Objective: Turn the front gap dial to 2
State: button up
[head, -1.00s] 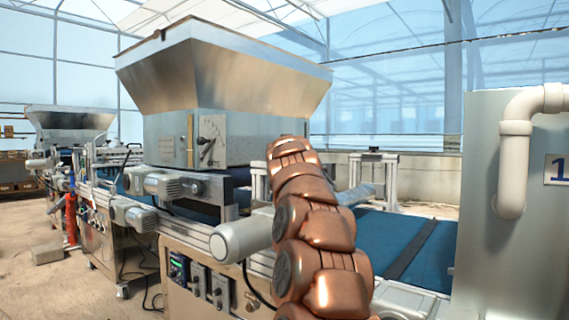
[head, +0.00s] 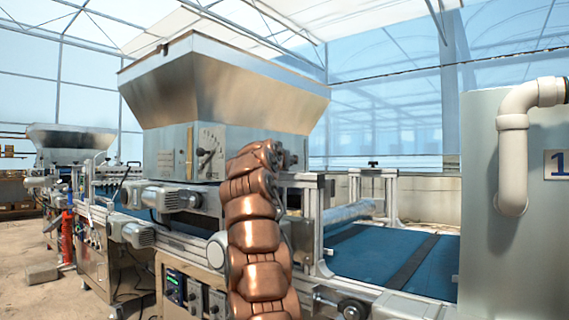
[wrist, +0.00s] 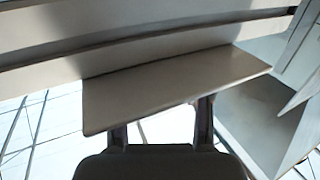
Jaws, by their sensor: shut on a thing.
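A dial plate with a dark pointer (head: 206,155) is on the side of the metal seed hopper (head: 225,85), left of my arm in the head view. I cannot tell whether it is the front gap dial, and its numbers are too small to read.
A blue conveyor belt (head: 385,258) runs right of my arm, with a metal frame (head: 372,190) over it. A grey cabinet (head: 480,240) with a white pipe (head: 512,160) stands at the right. A control box (head: 185,292) is below the hopper.

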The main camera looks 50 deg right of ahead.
jog(key=shift+s+r+m+g+h+p, duration=0.15)
jog(key=shift+r+m+g+h+p, duration=0.35)
jog(key=shift+m+g+p, duration=0.35)
jog(key=g+p, duration=0.1)
jog(key=m+g+p, duration=0.1)
jog(key=p, duration=0.1)
jog(key=shift+a+f+h, duration=0.15)
jog(key=shift+f+h, duration=0.05)
jog(key=shift+h, duration=0.1)
jog(key=shift+f+m+g+p, duration=0.35)
jog(key=shift+p, duration=0.1)
jog(key=o, duration=1.2)
jog(key=shift+a, duration=0.15)
jog(key=v, duration=1.2)
